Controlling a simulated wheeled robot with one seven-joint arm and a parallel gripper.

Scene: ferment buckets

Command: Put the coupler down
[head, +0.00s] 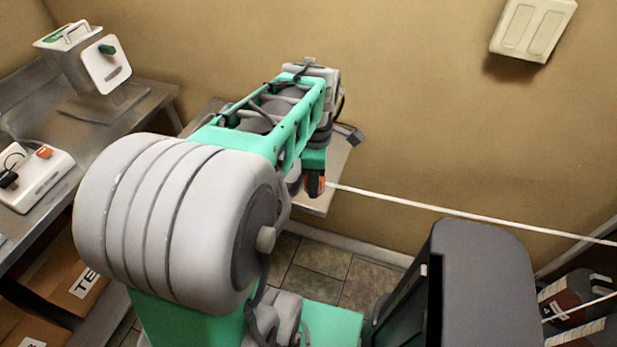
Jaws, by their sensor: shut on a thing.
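My arm reaches away from me over a small pale table (340,160) against the far wall. My gripper (315,186) points down at the end of the arm, at the table's front edge in the picture. Only a small dark and orange part of it shows below the green wrist. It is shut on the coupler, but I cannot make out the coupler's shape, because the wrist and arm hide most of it. I cannot tell whether the coupler touches the table.
A grey bench (150,105) at the left holds a white device (105,62) and a white box with an orange button (35,178). Cardboard boxes (75,275) sit below. Dark bottles (575,290) stand at the right. A thin white line (470,213) crosses the room. Tiled floor (320,272) is bare.

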